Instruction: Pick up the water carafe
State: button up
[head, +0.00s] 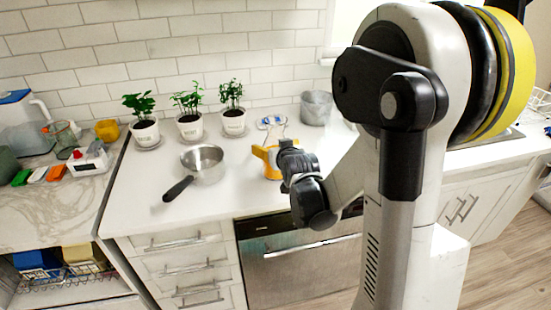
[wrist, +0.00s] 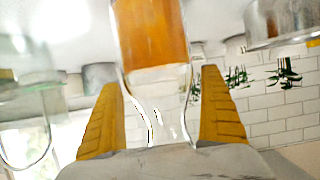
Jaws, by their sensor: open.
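The water carafe is clear glass with an amber-orange band. In the wrist view the carafe (wrist: 155,35) stands between the two yellow fingers of my gripper (wrist: 160,85), with a visible gap on each side near the fingertips. In the head view my gripper (head: 270,158) is at the counter's front part, right of the saucepan, open around the carafe (head: 274,133). The clear upper part of the carafe shows above the fingers. Its lower part is partly hidden by my gripper, and I cannot tell whether the palm touches it.
A saucepan (head: 202,163) with a black handle is on the white counter (head: 150,215) to the left. Several potted plants (head: 190,126) line the back wall. A grey pot (head: 316,108) stands behind to the right. The counter between saucepan and gripper is clear.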

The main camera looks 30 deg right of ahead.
aim_at(273, 117)
jog(key=shift+r, duration=0.1)
jog(key=c, duration=1.5)
jog(key=shift+r, duration=0.1)
jog(key=shift+r+p, duration=2.4)
jog(key=shift+r, duration=2.45)
